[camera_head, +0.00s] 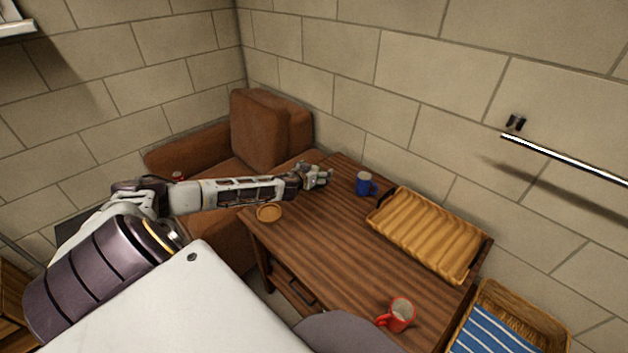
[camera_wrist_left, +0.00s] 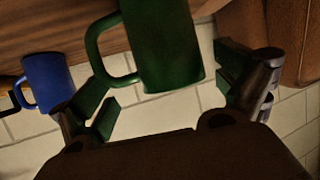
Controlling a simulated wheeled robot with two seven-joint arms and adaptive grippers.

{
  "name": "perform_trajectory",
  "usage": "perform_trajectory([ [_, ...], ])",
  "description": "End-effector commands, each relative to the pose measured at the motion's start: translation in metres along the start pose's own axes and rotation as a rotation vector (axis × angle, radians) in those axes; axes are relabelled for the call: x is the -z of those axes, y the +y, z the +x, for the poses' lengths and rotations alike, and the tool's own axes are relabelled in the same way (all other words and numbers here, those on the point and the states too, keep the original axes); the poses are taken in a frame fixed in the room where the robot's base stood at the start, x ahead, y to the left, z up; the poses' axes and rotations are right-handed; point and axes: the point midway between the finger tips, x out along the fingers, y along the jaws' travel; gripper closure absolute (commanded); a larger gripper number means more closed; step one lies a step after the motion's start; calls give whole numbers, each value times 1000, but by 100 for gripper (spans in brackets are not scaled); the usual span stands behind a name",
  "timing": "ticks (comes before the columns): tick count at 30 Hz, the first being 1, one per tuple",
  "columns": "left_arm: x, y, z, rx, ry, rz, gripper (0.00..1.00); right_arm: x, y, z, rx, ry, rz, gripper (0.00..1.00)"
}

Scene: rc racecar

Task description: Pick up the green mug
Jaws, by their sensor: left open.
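The green mug (camera_wrist_left: 165,45) fills the middle of the left wrist view, with its handle on the left side of that picture. My left gripper (camera_wrist_left: 168,80) is open, with one finger on either side of the mug. The handle lies close to the left finger; I cannot tell whether they touch. In the head view my left gripper (camera_head: 319,177) is over the far left end of the wooden table (camera_head: 330,245), and I cannot make out the green mug there. My right gripper is not in view.
A blue mug (camera_head: 364,184) stands to the right of my left gripper, and shows in the wrist view (camera_wrist_left: 48,80). A ribbed tray (camera_head: 425,235), a small round dish (camera_head: 268,213) and a red mug (camera_head: 400,314) are on the table. A brown armchair (camera_head: 262,130) stands behind.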

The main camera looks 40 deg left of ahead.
Motion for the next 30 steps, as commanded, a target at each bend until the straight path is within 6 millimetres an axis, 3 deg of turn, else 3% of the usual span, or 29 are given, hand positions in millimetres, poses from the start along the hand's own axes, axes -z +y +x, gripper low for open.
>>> perform_trajectory([
  [3,0,0,0,0,0,0,2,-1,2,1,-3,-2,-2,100],
  [15,1,0,0,1,1,1,52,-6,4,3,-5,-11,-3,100],
  [30,10,-1,-4,1,2,2,52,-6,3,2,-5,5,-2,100],
])
